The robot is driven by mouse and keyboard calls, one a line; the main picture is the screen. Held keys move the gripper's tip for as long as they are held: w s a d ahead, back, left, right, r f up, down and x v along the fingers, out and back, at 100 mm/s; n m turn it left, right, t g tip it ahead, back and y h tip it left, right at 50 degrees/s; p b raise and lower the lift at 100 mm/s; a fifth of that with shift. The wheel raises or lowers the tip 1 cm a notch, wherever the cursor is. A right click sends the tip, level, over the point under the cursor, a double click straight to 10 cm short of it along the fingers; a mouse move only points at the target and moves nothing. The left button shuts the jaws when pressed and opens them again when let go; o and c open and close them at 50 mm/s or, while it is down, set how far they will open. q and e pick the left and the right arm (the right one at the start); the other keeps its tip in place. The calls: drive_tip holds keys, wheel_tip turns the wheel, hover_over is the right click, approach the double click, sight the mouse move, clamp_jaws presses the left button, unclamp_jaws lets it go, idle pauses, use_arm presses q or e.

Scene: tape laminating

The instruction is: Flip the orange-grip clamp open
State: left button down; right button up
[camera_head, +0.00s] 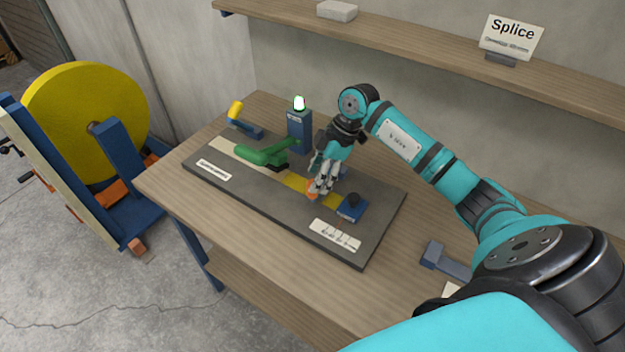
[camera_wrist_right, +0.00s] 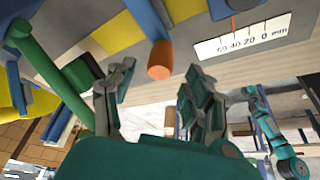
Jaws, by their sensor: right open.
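The orange grip (camera_head: 312,194) of the clamp shows just below my right fingertips in the head view. In the right wrist view the orange grip (camera_wrist_right: 160,62) is a short cylinder on the end of a blue arm (camera_wrist_right: 147,17). My right gripper (camera_head: 321,188) is open, and its fingers point down at the grip. In the wrist view the fingers (camera_wrist_right: 155,88) stand apart on either side of and below the grip, with a gap between. A teal arm, apparently my left (camera_wrist_right: 270,130), shows small in the wrist view; its finger state is unclear.
A grey-blue tool (camera_head: 446,258) lies at right.

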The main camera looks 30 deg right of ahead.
drive_tip(key=x, duration=0.2)
drive_tip(key=shift+a+f, duration=0.1)
drive_tip(key=shift+f, duration=0.1)
drive_tip(key=shift+w+a+f, duration=0.1)
drive_tip(key=shift+w+f, duration=0.05)
drive_tip(key=shift+f, duration=0.35)
drive_tip(key=c, duration=0.7)
clamp_jaws()
use_arm(q)
drive_tip(key=shift+s+a+r, duration=0.25)
drive_tip(key=shift+s+r, duration=0.05)
drive_tip(key=shift+s, duration=0.1)
